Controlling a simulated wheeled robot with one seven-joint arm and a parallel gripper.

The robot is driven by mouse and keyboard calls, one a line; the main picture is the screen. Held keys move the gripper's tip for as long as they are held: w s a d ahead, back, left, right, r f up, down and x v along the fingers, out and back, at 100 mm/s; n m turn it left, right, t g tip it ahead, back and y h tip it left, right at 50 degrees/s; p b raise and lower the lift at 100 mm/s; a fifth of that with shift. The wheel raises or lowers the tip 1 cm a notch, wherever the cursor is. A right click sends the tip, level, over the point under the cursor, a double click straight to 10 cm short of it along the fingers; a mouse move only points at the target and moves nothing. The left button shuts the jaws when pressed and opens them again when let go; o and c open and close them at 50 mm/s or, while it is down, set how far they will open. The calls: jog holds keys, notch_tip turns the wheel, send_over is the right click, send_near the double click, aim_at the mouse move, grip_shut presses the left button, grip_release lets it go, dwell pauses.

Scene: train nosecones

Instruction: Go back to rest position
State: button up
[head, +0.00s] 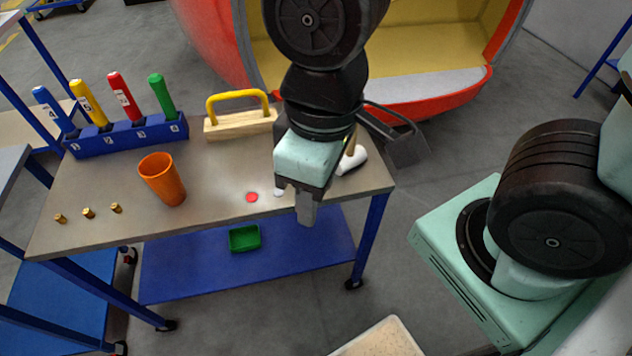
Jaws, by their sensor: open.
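My gripper (300,203) hangs from my arm over the front right part of the grey table (222,222). It points down, and its fingers are open with nothing seen between them. The near finger overlaps the table's front edge in the picture. A small red disc (251,197) lies on the table just left of my gripper. My wrist hides part of the table behind it.
An orange cup (162,179) stands mid-table. Several brass pieces (88,213) lie at left. A blue rack (126,137) holds coloured handles. A green tray (244,238) sits on the lower shelf.

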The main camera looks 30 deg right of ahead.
notch_tip(320, 180, down, 5)
jog(key=b, duration=0.5)
jog(key=shift+w+f, duration=0.1)
jog(key=shift+f, duration=0.1)
dwell(0.9)
